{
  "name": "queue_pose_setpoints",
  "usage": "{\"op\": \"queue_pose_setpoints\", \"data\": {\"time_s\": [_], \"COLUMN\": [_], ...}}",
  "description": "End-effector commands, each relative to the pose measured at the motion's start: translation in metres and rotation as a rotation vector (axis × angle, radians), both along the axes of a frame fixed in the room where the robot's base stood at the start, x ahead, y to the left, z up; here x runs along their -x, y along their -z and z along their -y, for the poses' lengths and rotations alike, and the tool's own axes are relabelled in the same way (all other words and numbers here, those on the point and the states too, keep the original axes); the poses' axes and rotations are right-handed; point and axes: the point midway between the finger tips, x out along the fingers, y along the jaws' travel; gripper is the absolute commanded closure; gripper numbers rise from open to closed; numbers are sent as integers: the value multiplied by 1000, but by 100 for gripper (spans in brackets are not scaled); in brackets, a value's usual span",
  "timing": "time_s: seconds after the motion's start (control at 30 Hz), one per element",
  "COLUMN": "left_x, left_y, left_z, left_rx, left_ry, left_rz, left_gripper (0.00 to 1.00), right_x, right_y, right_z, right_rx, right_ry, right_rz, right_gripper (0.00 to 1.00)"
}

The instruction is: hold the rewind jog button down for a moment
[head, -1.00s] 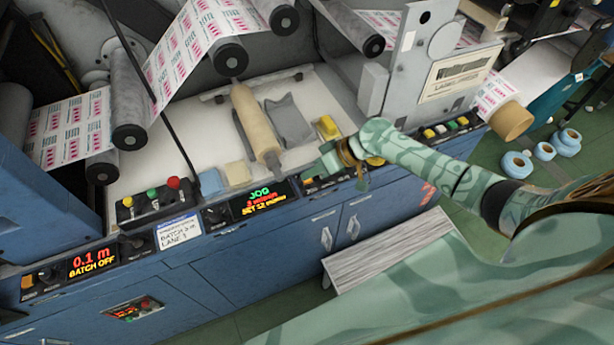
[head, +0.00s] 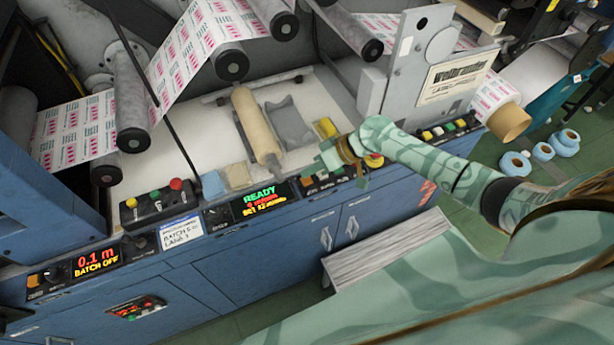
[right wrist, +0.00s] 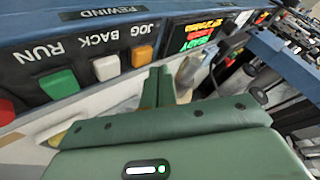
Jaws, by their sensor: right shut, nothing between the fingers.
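The rewind panel (right wrist: 90,48) shows in the right wrist view with upside-down labels. Its orange jog button (right wrist: 141,56) sits beside a white back button (right wrist: 107,68) and a green run button (right wrist: 60,84). My right gripper (right wrist: 158,72) is shut and empty, its tips close to the jog button; the button face is visible and I see a small gap. In the head view my right gripper (head: 326,160) is over the panel, just right of the display (head: 262,200), which reads READY in green. My left gripper is not in view.
A yellow block (head: 326,128) is near my right gripper. A batch counter (head: 95,262) reads 0.1 m, BATCH OFF.

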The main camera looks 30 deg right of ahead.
Motion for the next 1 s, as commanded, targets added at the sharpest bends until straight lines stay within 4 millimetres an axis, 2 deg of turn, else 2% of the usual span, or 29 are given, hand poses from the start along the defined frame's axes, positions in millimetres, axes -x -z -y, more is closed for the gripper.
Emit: {"op": "queue_pose_setpoints", "data": {"time_s": [0.33, 0.8, 1.0], "left_x": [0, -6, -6], "left_y": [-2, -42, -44], "left_z": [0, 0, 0], "left_rx": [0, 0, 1], "left_ry": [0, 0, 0], "left_rz": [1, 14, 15], "left_gripper": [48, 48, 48], "right_x": [0, 0, 0], "right_y": [-3, -48, -50], "right_z": [0, 0, 0], "right_rx": [0, 0, 0], "right_ry": [0, 0, 0], "right_rz": [0, 1, 0], "right_gripper": [100, 100, 100]}}
